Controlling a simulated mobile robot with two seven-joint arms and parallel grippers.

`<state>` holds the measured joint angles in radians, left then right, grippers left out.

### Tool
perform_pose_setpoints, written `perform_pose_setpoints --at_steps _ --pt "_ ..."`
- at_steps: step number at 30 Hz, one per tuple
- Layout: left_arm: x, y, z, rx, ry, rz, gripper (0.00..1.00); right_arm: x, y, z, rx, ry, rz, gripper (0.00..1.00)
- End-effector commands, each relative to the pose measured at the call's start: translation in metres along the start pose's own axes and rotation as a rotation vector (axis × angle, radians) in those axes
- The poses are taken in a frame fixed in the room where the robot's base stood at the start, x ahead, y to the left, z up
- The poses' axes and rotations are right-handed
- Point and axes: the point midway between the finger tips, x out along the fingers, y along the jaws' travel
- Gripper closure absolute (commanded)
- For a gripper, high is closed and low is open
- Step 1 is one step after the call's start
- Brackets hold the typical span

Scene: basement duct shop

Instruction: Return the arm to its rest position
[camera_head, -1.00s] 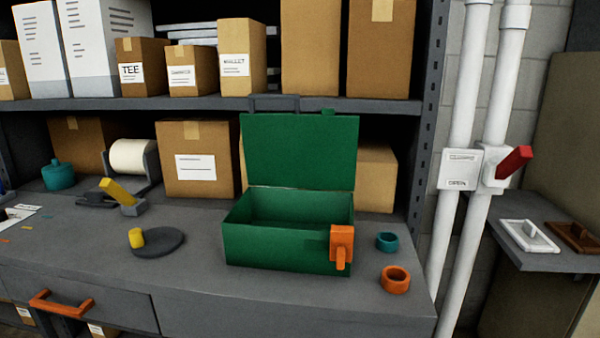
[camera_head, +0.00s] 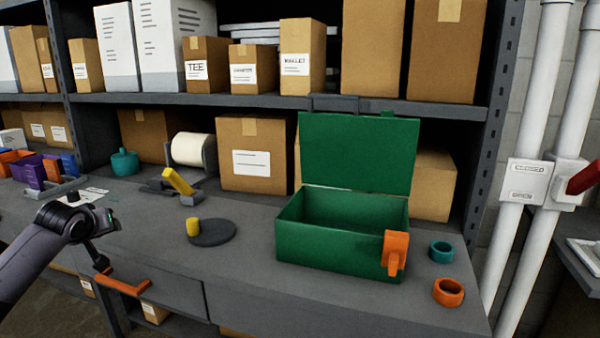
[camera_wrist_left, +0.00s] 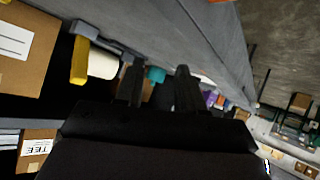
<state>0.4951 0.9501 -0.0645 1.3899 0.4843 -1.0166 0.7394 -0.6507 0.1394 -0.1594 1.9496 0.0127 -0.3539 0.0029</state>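My left arm comes in at the left edge of the head view. Its left gripper (camera_head: 101,260) hangs in front of the bench's front edge, near the orange drawer handle, clear of the green box. In the left wrist view the two dark fingers of this gripper (camera_wrist_left: 158,78) stand apart with nothing held between them. The teal pot (camera_wrist_left: 155,74) shows in the background through that gap. My right gripper is in neither view.
The grey bench (camera_head: 130,225) carries an open green box (camera_head: 335,245) with an orange latch (camera_head: 395,250), teal (camera_head: 441,251) and orange (camera_head: 448,292) rings, and a dark disc (camera_head: 212,236). An orange drawer handle (camera_head: 122,284) sticks out in front. Shelves stand behind.

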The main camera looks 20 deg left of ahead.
Motion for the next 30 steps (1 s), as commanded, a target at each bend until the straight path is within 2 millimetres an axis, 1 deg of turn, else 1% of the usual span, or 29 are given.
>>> perform_pose_setpoints --at_steps 1,7,11,12,14,15,17,18,20,21,24,26,27,30 --pt "0.005 -0.001 0.024 0.099 -0.002 0.000 0.62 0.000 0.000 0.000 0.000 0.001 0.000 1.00" --pt "0.011 -0.001 0.099 0.441 0.005 0.040 0.62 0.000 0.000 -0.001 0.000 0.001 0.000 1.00" --pt "0.007 -0.002 0.154 0.661 0.000 0.093 0.62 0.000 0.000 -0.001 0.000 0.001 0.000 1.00" --pt "0.004 -0.002 0.173 0.730 -0.002 0.115 0.62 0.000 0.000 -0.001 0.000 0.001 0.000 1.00" --pt "-0.003 -0.003 0.201 0.834 -0.006 0.154 0.62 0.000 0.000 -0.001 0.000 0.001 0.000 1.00" --pt "-0.008 -0.003 0.220 0.900 -0.008 0.182 0.62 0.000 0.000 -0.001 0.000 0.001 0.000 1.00" --pt "-0.017 -0.004 0.248 0.995 -0.011 0.228 0.62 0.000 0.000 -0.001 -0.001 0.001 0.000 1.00" --pt "-0.025 -0.005 0.267 1.057 -0.013 0.262 0.62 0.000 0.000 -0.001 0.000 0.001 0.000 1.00" --pt "-0.037 -0.006 0.294 1.144 -0.015 0.314 0.62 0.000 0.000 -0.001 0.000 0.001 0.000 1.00" --pt "-0.046 -0.007 0.312 1.197 -0.016 0.352 0.62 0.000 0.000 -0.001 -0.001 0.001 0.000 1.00" --pt "-0.070 -0.010 0.350 1.310 -0.015 0.441 0.62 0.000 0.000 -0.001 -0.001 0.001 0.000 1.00" --pt "-0.085 -0.012 0.371 1.366 -0.014 0.493 0.62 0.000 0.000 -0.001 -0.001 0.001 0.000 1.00" --pt "-0.095 -0.013 0.383 1.401 -0.011 0.528 0.62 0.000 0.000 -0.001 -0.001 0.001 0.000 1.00" --pt "-0.121 -0.016 0.413 1.477 -0.006 0.614 0.62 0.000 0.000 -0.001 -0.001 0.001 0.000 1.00"
